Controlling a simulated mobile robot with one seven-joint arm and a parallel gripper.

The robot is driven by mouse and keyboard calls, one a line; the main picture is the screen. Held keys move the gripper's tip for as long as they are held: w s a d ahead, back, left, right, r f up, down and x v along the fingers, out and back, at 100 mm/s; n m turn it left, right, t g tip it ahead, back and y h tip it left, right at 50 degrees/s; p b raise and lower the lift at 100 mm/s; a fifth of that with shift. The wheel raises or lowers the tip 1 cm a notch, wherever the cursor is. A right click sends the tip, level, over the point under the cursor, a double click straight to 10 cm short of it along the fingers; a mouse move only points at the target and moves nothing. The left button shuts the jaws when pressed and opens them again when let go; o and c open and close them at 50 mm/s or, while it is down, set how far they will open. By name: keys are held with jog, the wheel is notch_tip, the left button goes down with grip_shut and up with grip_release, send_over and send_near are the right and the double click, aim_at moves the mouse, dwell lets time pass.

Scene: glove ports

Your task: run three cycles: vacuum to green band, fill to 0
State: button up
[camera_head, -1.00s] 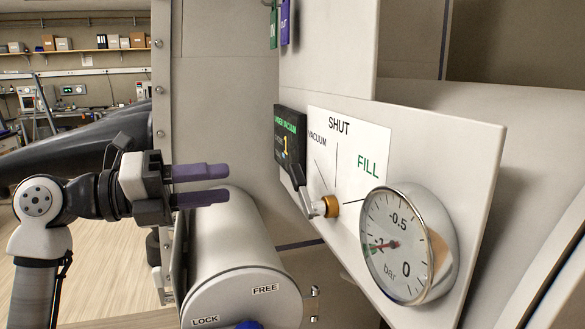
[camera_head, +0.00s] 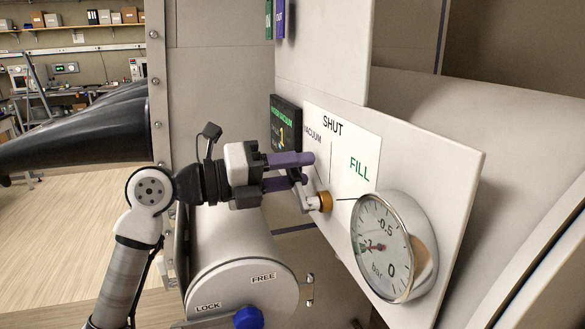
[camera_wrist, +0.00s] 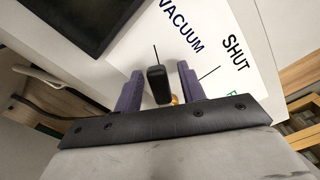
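The valve lever (camera_head: 306,196) turns on a brass hub (camera_head: 325,201) on the white panel label (camera_head: 345,150) marked VACUUM, SHUT and FILL. It points up-left, toward the VACUUM side. In the wrist view the lever's dark end (camera_wrist: 158,84) lies in line with the mark beside VACUUM. My gripper (camera_head: 297,171) is at the lever with its purple fingers apart; in the wrist view the lever end stands between the fingers (camera_wrist: 160,90), with gaps on both sides. The round gauge (camera_head: 388,250) has a red needle pointing left, by the green band near -1.
A dark display (camera_head: 285,125) with green text and a yellow digit is left of the label; the digit is hard to read. A grey cylinder (camera_head: 235,265) marked LOCK and FREE, with a blue knob (camera_head: 248,318), sits below. Black glove sleeves (camera_head: 85,130) jut out at left.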

grip_shut()
